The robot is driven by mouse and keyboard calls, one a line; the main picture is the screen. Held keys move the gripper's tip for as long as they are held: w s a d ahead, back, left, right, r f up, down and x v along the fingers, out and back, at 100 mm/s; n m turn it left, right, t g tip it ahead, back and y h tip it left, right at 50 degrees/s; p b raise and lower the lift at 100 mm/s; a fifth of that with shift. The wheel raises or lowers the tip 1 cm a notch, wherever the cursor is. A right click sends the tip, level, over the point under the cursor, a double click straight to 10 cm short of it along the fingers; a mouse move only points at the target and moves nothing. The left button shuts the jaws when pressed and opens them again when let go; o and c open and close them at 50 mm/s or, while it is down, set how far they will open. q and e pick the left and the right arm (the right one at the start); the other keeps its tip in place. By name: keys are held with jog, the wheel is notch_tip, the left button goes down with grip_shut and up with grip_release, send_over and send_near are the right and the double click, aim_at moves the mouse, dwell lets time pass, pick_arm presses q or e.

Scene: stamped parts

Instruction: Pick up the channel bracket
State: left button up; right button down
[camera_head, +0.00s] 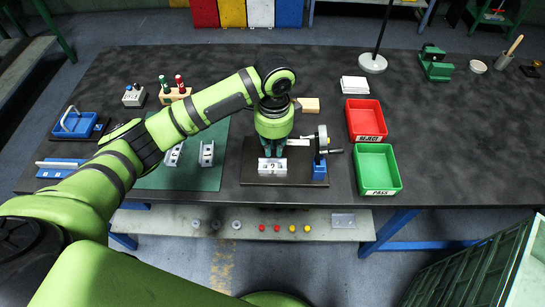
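A grey metal channel bracket (272,167) sits on a dark brown fixture board at the middle of the table, below my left gripper. Two similar brackets lie on the green mat: one (207,153) at its right side and one (173,155) further left, partly hidden by my arm. My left gripper (274,150) points down with its dark fingers just over the bracket on the board. The fingers are small and dark here, so I cannot tell whether they are open or touch the bracket. My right gripper is not in view.
A gauge with a blue base (319,168) stands at the board's right. A red REJECT tray (381,125) and a green PASS tray (393,176) lie further right. A wooden block (309,105) is behind the gripper. A blue tray (78,123) is at left.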

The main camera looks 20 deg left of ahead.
aim_at(273, 174)
pick_arm(q)
notch_tip(273, 174, down, 3)
jog(key=shift+f, duration=0.2)
jog(key=shift+f+p, duration=0.4)
jog(key=shift+f, duration=0.35)
notch_tip(273, 174, down, 4)
jog(key=shift+s+a+f+p, duration=0.1)
jog(key=shift+s+f+p, duration=0.1)
jog(key=shift+p, duration=0.3)
jog(key=shift+w+f, duration=0.1)
jog(key=shift+f, duration=0.2)
jog(key=shift+r, duration=0.1)
grip_shut()
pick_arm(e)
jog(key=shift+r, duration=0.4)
